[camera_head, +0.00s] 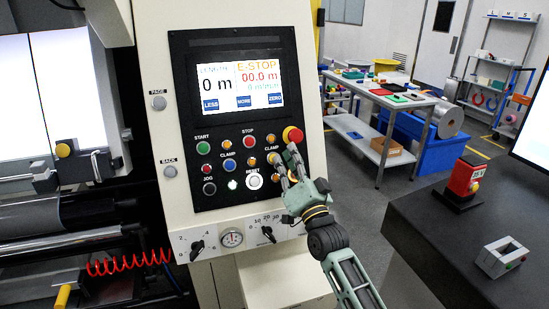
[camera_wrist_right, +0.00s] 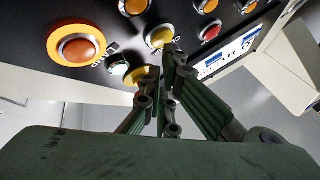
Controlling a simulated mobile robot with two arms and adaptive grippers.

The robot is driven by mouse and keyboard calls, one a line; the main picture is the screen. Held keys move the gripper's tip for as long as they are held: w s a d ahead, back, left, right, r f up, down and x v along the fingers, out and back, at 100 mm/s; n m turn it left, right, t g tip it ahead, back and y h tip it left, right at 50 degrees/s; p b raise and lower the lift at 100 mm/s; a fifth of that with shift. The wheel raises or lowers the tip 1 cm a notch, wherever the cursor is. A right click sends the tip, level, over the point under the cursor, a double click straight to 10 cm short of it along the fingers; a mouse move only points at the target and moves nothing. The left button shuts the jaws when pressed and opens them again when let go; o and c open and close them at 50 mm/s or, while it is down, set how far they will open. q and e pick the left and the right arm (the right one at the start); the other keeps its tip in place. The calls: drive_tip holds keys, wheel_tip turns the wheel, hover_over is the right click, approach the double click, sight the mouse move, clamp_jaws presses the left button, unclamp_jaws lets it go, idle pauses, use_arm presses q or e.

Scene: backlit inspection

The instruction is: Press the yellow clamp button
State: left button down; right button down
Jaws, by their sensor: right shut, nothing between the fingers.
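The yellow clamp button (camera_head: 272,158) sits on the black control panel (camera_head: 185,95), beside the E-stop and below the screen. My right gripper (camera_head: 284,158) is shut and empty, with its fingertips at this button. In the right wrist view the yellow button (camera_wrist_right: 160,36) shows just beyond the fingertips (camera_wrist_right: 168,50). I cannot tell whether they touch it. My left gripper is not in view.
The red E-stop (camera_head: 292,134) with its yellow ring is close by the fingers. The red stop button (camera_head: 248,141), blue button (camera_head: 228,164) and white reset button (camera_head: 254,181) are nearby. A dark table (camera_head: 415,225) stands at the right.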

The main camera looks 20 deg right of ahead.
drive_tip(key=s+r+p, duration=0.2)
drive_tip(key=s+p, duration=0.3)
drive_tip(key=shift+s+d+r, duration=0.15)
drive_tip(key=shift+s, duration=0.15)
